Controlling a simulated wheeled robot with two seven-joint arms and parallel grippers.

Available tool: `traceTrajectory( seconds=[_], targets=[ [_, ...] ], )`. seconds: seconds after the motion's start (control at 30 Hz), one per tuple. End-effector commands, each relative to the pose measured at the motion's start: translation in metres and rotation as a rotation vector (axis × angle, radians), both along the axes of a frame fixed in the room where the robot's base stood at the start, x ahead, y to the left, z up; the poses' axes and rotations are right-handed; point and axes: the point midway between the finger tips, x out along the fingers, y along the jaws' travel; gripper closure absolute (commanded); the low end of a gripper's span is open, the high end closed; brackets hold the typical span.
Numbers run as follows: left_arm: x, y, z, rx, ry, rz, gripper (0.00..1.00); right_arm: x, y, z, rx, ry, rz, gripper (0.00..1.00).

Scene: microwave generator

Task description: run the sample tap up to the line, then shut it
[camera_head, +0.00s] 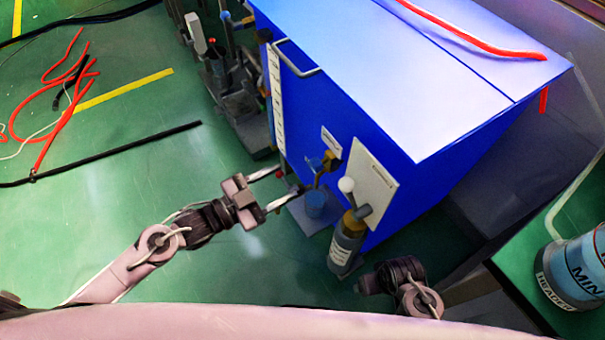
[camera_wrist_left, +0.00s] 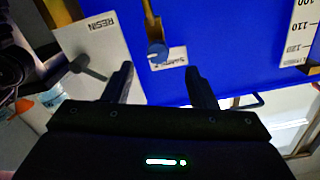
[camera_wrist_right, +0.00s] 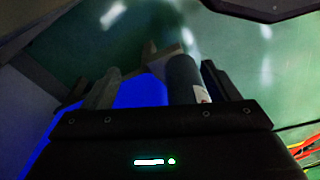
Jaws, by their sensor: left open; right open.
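The sample tap is a brass fitting (camera_head: 322,178) with a blue knob (camera_head: 315,163) on the blue cabinet's front. In the left wrist view the knob (camera_wrist_left: 157,52) sits beside a small white label, centred ahead of my fingers. A blue cup (camera_head: 315,203) stands below the tap on a grey plate; its line and contents cannot be made out. My left gripper (camera_head: 286,187) is open and empty, just left of the tap, apart from the knob. My right gripper (camera_wrist_right: 160,78) is open; its fingers are hard to see in the head view, low beside the grey cylinder.
The blue cabinet (camera_head: 420,90) fills the centre. A RESIN panel (camera_head: 370,185) with a white-ball lever is right of the tap. A grey cylinder (camera_head: 346,245) with a yellow collar stands in front; red hoses (camera_head: 55,100) lie on the left floor.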

Motion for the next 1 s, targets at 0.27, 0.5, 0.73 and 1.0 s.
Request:
traceTrajectory(
  seconds=[0.27, 0.5, 0.73, 1.0],
  targets=[
    [0.017, -0.03, 0.007, -0.012, -0.015, -0.014, 0.48, 0.0, 0.001, 0.013, 0.0, 0.003, 0.005, 0.19],
    [0.038, -0.057, 0.006, -0.009, -0.013, -0.013, 0.48, 0.001, 0.003, 0.024, 0.0, 0.005, 0.009, 0.19],
    [0.044, -0.066, 0.006, -0.006, -0.011, -0.013, 0.48, 0.001, 0.003, 0.028, 0.001, 0.003, 0.01, 0.19],
    [0.043, -0.066, 0.006, -0.006, -0.011, -0.013, 0.59, 0.001, 0.003, 0.029, 0.001, 0.003, 0.01, 0.19]
  ],
)
